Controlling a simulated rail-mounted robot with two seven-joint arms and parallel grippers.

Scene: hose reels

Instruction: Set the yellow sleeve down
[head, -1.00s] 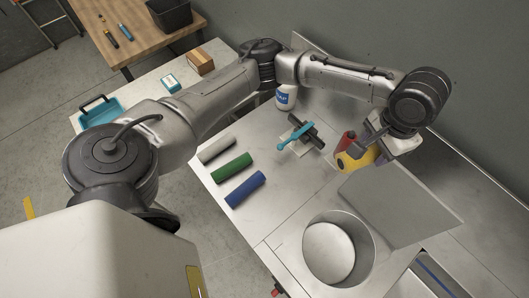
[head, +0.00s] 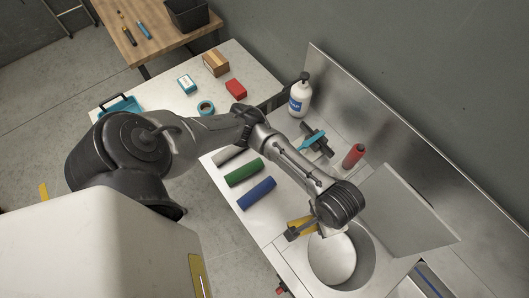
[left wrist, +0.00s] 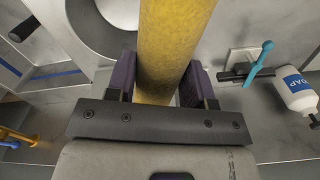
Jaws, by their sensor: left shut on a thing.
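The yellow sleeve (head: 298,226) is between the fingers of my left gripper (head: 308,230), near the upper left rim of the round basin in the head view. The wrist and fingers hide part of it there. In the left wrist view the yellow sleeve (left wrist: 172,45) runs up out of the picture between the purple finger pads of my left gripper (left wrist: 158,82), which is shut on it. I cannot tell whether the sleeve touches the counter. A green sleeve (head: 243,172), a blue sleeve (head: 257,193) and a partly hidden whitish sleeve (head: 226,155) lie side by side. My right gripper is not in view.
The round basin (head: 367,255) is set in the metal counter. A grey upright panel (head: 405,212) stands right of it. Bare counter lies around the blue sleeve.

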